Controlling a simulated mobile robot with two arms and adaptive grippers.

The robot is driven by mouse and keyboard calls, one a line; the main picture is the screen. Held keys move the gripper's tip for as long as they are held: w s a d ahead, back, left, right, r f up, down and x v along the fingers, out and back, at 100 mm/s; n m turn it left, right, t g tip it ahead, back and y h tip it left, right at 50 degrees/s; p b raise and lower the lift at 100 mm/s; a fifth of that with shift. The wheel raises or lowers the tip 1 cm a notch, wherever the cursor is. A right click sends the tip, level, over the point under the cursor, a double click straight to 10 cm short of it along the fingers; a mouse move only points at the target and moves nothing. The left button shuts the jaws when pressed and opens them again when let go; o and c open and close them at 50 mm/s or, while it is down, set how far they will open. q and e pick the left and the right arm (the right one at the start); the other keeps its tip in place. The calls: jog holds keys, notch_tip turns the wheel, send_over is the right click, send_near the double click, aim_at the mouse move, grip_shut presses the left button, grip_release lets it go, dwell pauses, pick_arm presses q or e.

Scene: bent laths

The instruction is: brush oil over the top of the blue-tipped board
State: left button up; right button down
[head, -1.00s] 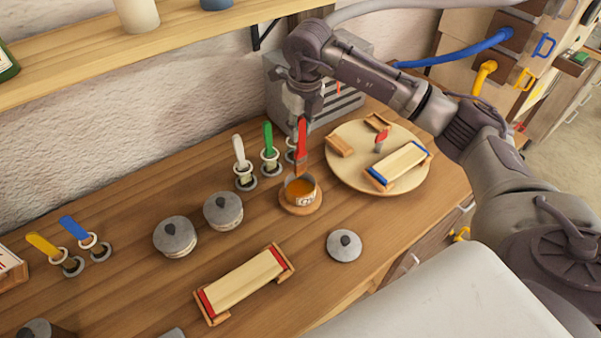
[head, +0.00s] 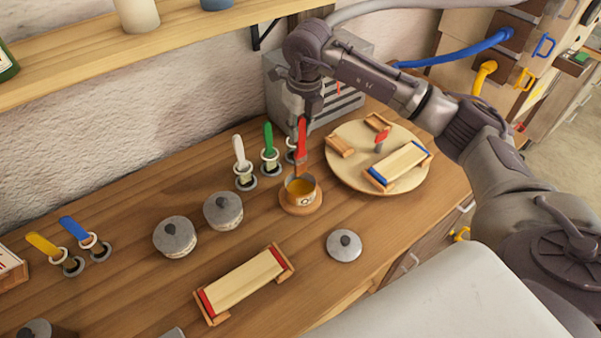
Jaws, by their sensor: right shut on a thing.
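The blue-tipped board (head: 398,166) lies across wooden supports on a round pale turntable (head: 345,178) at the right of the bench. Its top looks pale. My right gripper (head: 303,112) points down behind the oil pot and is shut on a red-handled brush (head: 301,137). The brush hangs upright with its bristles at the mouth of the open pot (head: 300,194), which holds amber oil. I cannot tell whether the bristles touch the oil. My left gripper is not in view.
A red-tipped board (head: 243,280) lies on supports at the front. White (head: 240,152), green (head: 269,142), blue and yellow brushes stand in holders. Lidded pots (head: 223,211) stand left of the oil pot; a loose lid (head: 344,245) lies to its right. A metal louvred box (head: 350,105) stands behind.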

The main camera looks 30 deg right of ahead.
aim_at(299, 117)
jog(key=shift+r+p, duration=1.15)
jog(key=shift+r, duration=0.9)
jog(key=shift+f, duration=0.1)
